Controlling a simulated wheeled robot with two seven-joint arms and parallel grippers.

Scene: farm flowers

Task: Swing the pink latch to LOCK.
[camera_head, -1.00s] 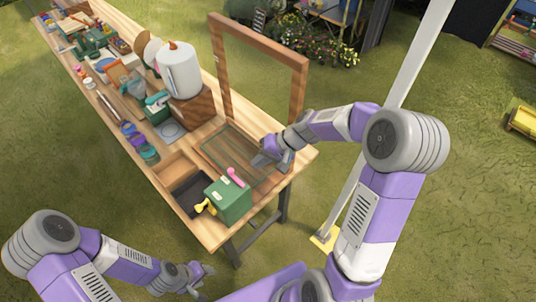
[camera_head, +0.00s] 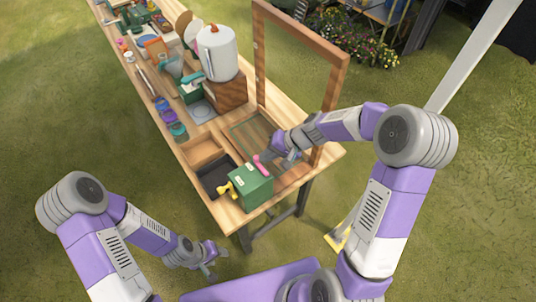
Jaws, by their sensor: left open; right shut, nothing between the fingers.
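The pink latch (camera_head: 261,164) is a small bar on top of the green box (camera_head: 250,187) at the near end of the bench. White labels show on the box top, too small to read. My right gripper (camera_head: 267,156) is shut and empty, with its fingertips right at the pink latch; I cannot tell whether they touch it. My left gripper (camera_head: 210,262) is open and empty, low in front of the bench and away from the box.
A yellow handle (camera_head: 226,188) sticks out from the left side of the green box. A wooden frame (camera_head: 333,90) stands behind my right gripper. A white canister (camera_head: 217,53) on a wooden block (camera_head: 227,93) and several tools fill the bench further back.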

